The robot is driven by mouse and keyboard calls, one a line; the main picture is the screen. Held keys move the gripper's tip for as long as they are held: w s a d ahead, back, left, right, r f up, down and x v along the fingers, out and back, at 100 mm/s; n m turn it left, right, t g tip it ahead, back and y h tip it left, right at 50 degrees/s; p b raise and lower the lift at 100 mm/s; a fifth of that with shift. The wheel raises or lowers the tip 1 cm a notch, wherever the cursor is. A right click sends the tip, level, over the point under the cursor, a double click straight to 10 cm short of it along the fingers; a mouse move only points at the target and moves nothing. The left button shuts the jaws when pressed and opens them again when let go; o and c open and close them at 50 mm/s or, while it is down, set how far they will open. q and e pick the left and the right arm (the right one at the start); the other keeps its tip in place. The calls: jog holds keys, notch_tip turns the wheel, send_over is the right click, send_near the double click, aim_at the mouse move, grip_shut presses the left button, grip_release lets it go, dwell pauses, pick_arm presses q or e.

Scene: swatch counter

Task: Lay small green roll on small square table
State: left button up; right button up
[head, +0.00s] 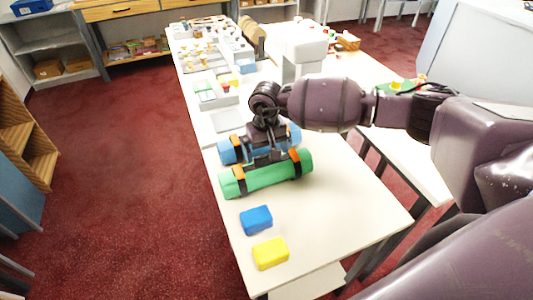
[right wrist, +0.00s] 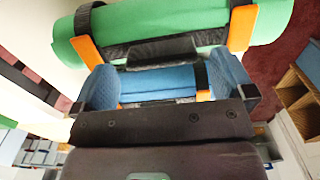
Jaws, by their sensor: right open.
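A green roll (head: 266,179) with black straps and orange pieces lies on the long white counter (head: 350,205). It also shows across the top of the right wrist view (right wrist: 180,25). A similar blue roll (head: 229,151) lies just behind it and shows below the green one in the right wrist view (right wrist: 158,84). My right gripper (head: 266,157) is open and above the rolls, close to the green roll's upper side. The gripper partly hides the blue roll. I cannot make out a separate small square table. My left gripper is not in view.
A blue block (head: 256,220) and a yellow block (head: 270,253) lie near the counter's front end. Trays and small items crowd its far part, with a white machine (head: 302,45). The counter right of the rolls is bare. Wooden shelves (head: 25,140) stand at left beyond open red carpet.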

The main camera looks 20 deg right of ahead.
notch_tip(320, 180, up, 10)
jog(key=shift+r+b, duration=0.2)
jog(key=shift+b, duration=0.15)
jog(key=shift+s, duration=0.1)
dwell(0.4)
